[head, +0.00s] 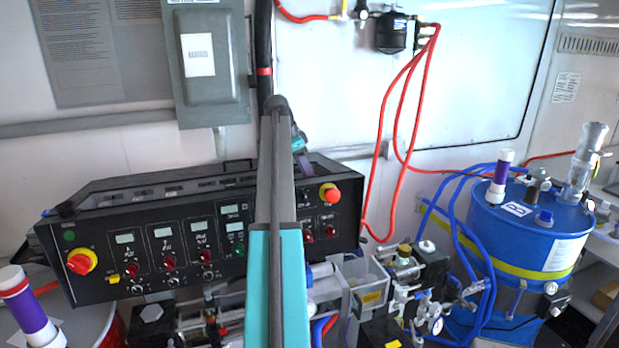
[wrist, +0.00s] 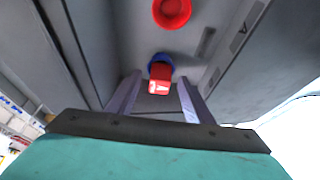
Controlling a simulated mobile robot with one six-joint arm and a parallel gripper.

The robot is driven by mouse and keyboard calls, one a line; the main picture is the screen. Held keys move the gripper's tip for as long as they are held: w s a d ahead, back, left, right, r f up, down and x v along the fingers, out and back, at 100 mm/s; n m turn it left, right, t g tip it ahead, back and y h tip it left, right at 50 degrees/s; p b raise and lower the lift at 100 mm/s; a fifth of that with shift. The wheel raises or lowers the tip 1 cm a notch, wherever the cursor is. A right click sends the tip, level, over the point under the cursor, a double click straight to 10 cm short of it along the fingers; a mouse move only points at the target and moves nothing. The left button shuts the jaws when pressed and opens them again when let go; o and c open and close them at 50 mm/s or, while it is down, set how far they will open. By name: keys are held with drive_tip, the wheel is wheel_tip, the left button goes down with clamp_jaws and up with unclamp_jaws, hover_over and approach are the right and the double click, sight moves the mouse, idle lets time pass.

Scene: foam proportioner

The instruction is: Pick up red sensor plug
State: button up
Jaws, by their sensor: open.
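A red plug (wrist: 160,73) with a white mark on its face and a blue ring (wrist: 160,60) around its far end sits on a grey panel surface in the wrist view. It appears in the gap between the two fingers of my gripper (wrist: 160,84). The fingers are apart, one on each side of the plug, with no clear contact. How far the fingertips are from the plug in depth is hard to tell. In the head view my arm hides the plug and the gripper fingers.
A round red part (wrist: 172,12) lies just beyond the plug. In the head view, a black control panel (head: 100,228) with knobs stands behind my arm, under a grey electrical box (head: 208,65). A blue drum (head: 525,235) with blue hoses is at the right. Red hoses (head: 378,140) hang between.

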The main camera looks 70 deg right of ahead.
drive_tip(key=shift+f, duration=0.15)
idle(0.4)
drive_tip(key=c, duration=1.1)
drive_tip(key=shift+c, duration=0.2)
wheel_tip(320, 180, up, 8)
drive_tip(key=b, duration=0.3)
drive_tip(key=shift+d+f, duration=0.1)
drive_tip(key=shift+f, duration=0.1)
drive_tip(key=shift+r+p, duration=1.2)
drive_tip(key=shift+p, duration=0.1)
drive_tip(key=shift+r, duration=0.1)
